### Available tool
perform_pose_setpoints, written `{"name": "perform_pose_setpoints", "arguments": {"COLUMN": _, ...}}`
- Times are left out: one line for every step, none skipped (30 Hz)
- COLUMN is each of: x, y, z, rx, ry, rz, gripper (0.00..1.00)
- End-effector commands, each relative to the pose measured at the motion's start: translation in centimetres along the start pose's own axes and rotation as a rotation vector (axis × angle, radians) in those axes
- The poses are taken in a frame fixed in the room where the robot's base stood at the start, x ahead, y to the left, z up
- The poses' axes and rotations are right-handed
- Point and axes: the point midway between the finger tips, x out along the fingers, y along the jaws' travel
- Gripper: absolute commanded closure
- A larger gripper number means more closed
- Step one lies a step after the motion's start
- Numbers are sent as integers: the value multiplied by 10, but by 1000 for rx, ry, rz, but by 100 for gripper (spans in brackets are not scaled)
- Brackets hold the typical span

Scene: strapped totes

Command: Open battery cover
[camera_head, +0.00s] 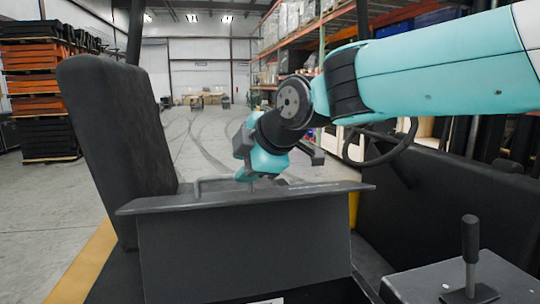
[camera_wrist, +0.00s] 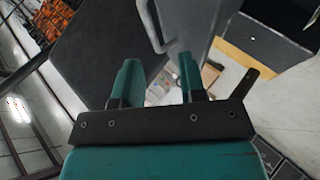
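The battery cover (camera_head: 240,245) is a dark grey box-like panel with a thin flat top plate, standing in the middle of the head view. The top plate looks roughly level. A grey bar handle (camera_head: 212,183) rises from the left part of its top. In the wrist view the handle (camera_wrist: 151,25) shows at the top, beyond the fingertips and roughly between them, apart from them. My gripper (camera_head: 248,178) is just above the top plate, right of the handle. In the wrist view my gripper (camera_wrist: 157,70) has its two teal fingers wide apart with nothing between them.
A black seat back (camera_head: 115,135) stands close on the left. A dark panel (camera_head: 450,205) and a lever (camera_head: 470,250) on a grey console are at the right. Stacked pallets (camera_head: 38,95) and tall racks (camera_head: 300,50) stand farther off. Open floor lies behind.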

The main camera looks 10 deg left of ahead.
Motion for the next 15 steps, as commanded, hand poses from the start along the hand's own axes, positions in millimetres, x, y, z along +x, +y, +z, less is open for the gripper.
{"name": "perform_pose_setpoints", "arguments": {"x": -11, "y": -4, "z": 2, "rx": 0, "ry": 0, "rz": 7, "gripper": 62}}
{"name": "perform_pose_setpoints", "arguments": {"x": -19, "y": -3, "z": 2, "rx": 0, "ry": 0, "rz": 7, "gripper": 62}}
{"name": "perform_pose_setpoints", "arguments": {"x": -29, "y": -3, "z": 2, "rx": 0, "ry": 0, "rz": 8, "gripper": 62}}
{"name": "perform_pose_setpoints", "arguments": {"x": -37, "y": -3, "z": 2, "rx": -1, "ry": 0, "rz": 8, "gripper": 62}}
{"name": "perform_pose_setpoints", "arguments": {"x": -44, "y": -3, "z": 2, "rx": -1, "ry": 0, "rz": 8, "gripper": 62}}
{"name": "perform_pose_setpoints", "arguments": {"x": -53, "y": -2, "z": 2, "rx": -1, "ry": 0, "rz": 7, "gripper": 62}}
{"name": "perform_pose_setpoints", "arguments": {"x": -59, "y": -2, "z": 2, "rx": -1, "ry": 0, "rz": 8, "gripper": 62}}
{"name": "perform_pose_setpoints", "arguments": {"x": -65, "y": -2, "z": 2, "rx": 0, "ry": -1, "rz": 8, "gripper": 62}}
{"name": "perform_pose_setpoints", "arguments": {"x": -72, "y": -1, "z": 2, "rx": 0, "ry": -1, "rz": 8, "gripper": 62}}
{"name": "perform_pose_setpoints", "arguments": {"x": -77, "y": -1, "z": 1, "rx": 1, "ry": -1, "rz": 7, "gripper": 62}}
{"name": "perform_pose_setpoints", "arguments": {"x": -81, "y": 0, "z": 1, "rx": 1, "ry": 0, "rz": 7, "gripper": 62}}
{"name": "perform_pose_setpoints", "arguments": {"x": -86, "y": 0, "z": 1, "rx": 0, "ry": 0, "rz": 7, "gripper": 62}}
{"name": "perform_pose_setpoints", "arguments": {"x": -89, "y": 0, "z": 1, "rx": 0, "ry": 0, "rz": 6, "gripper": 62}}
{"name": "perform_pose_setpoints", "arguments": {"x": -92, "y": 0, "z": 1, "rx": 0, "ry": 0, "rz": 6, "gripper": 62}}
{"name": "perform_pose_setpoints", "arguments": {"x": -94, "y": 1, "z": 1, "rx": 0, "ry": 0, "rz": 6, "gripper": 62}}
